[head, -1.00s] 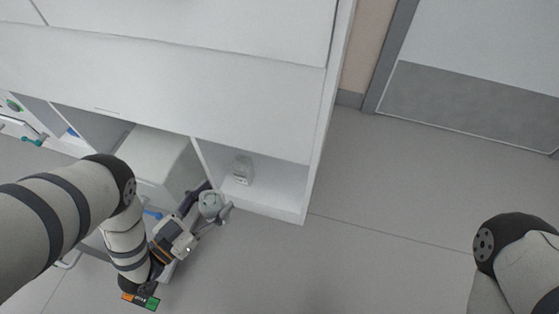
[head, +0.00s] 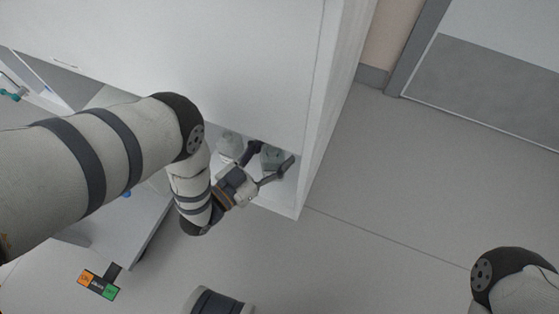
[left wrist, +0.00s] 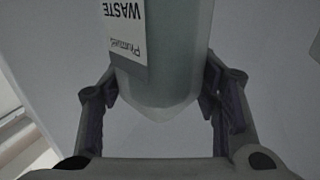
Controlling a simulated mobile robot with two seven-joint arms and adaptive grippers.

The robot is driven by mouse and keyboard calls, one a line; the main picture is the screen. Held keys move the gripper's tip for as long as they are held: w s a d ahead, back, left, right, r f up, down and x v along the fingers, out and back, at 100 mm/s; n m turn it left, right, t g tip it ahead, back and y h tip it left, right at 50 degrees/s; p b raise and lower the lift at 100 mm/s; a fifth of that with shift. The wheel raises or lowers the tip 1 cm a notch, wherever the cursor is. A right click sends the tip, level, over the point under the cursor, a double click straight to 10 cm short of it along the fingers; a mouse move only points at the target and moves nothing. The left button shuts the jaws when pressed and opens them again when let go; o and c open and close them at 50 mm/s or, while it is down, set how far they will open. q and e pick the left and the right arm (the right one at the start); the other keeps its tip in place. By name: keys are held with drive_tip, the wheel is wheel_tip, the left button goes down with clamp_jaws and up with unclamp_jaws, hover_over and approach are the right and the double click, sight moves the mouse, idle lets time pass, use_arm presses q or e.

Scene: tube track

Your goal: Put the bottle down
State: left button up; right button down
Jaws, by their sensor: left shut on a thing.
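My left gripper (head: 268,164) is shut on a grey-green bottle (head: 272,156) at the open lower compartment of the white cabinet (head: 230,95). In the left wrist view the bottle (left wrist: 165,60) is between the two fingers, with a white label reading WASTE. A second, pale bottle (head: 230,144) stands in the compartment just left of the held one. Whether the held bottle's base touches the compartment floor (head: 275,199) cannot be told. My right gripper is out of view; only part of that arm shows at the lower right.
The cabinet's right side wall (head: 322,130) stands close to the right of the held bottle. A pulled-out white drawer or box (head: 115,225) is below my left arm. The grey floor (head: 390,200) to the right is clear.

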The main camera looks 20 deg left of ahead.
use_arm(q)
drive_tip(key=f+b, duration=0.1)
drive_tip(key=f, duration=0.1)
drive_tip(key=f+b, duration=0.1)
drive_tip(key=f, duration=0.1)
drive_tip(key=shift+w+d+b, duration=0.3)
drive_tip(key=shift+w+d, duration=0.05)
drive_tip(key=shift+w, duration=0.05)
drive_tip(key=o, duration=1.3)
drive_tip(key=shift+o, duration=0.2)
drive_tip(key=shift+r, duration=0.1)
drive_tip(key=p+v, duration=0.4)
drive_tip(key=v, duration=0.8)
